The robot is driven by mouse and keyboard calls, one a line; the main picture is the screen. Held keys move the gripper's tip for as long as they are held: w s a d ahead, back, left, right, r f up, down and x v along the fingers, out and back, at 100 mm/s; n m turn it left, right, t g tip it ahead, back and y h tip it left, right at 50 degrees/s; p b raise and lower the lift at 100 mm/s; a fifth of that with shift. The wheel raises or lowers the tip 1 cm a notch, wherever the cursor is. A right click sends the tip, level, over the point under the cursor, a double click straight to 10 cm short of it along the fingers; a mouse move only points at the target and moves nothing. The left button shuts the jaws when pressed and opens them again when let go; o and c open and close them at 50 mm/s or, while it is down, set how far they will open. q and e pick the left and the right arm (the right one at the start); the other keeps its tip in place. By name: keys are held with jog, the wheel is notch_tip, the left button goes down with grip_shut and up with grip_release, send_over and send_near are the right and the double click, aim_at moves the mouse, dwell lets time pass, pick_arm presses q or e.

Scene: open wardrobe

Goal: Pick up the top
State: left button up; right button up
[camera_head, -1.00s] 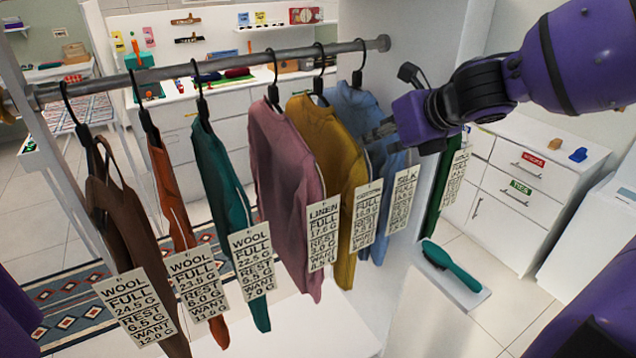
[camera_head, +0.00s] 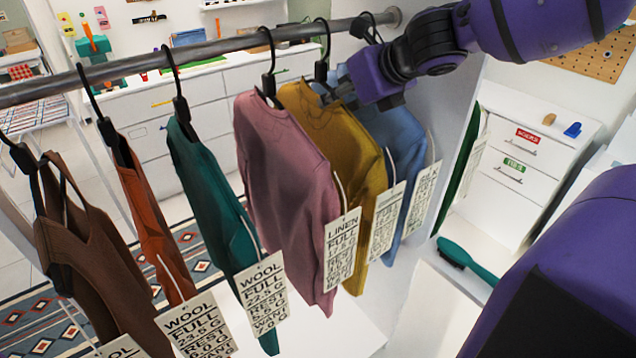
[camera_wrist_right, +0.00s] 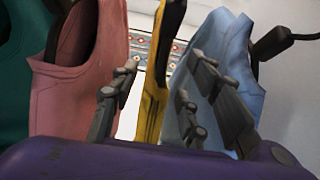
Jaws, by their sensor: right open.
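Several tops hang on black hangers from a rail. From left to right they are brown (camera_head: 95,265), orange (camera_head: 150,220), teal (camera_head: 210,190), pink (camera_head: 285,180), mustard yellow (camera_head: 345,150) and blue (camera_head: 400,140). My right gripper (camera_head: 336,93) reaches in from the right at the shoulders of the yellow and blue tops. In the right wrist view its open fingers (camera_wrist_right: 160,88) have the yellow top (camera_wrist_right: 158,75) edge-on between them. The pink top (camera_wrist_right: 80,85) is left of them and the blue top (camera_wrist_right: 225,60) is behind the right fingers. My left gripper is not in view.
The metal rail (camera_head: 215,50) crosses above the tops. Paper tags hang from them, including a LINEN tag (camera_head: 342,250) on the pink one. A green brush (camera_head: 468,262) lies at right by a white drawer unit (camera_head: 510,195). Tops hang close together around the gripper.

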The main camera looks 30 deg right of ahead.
jog(key=x, duration=0.2)
jog(key=b+x, duration=0.1)
jog(key=x, duration=0.2)
jog(key=shift+a+r+b, duration=0.15)
jog(key=shift+a+b, duration=0.05)
jog(key=shift+b, duration=0.1)
jog(key=c, duration=0.6)
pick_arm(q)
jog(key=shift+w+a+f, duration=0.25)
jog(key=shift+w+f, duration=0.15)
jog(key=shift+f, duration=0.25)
pick_arm(e)
grip_shut()
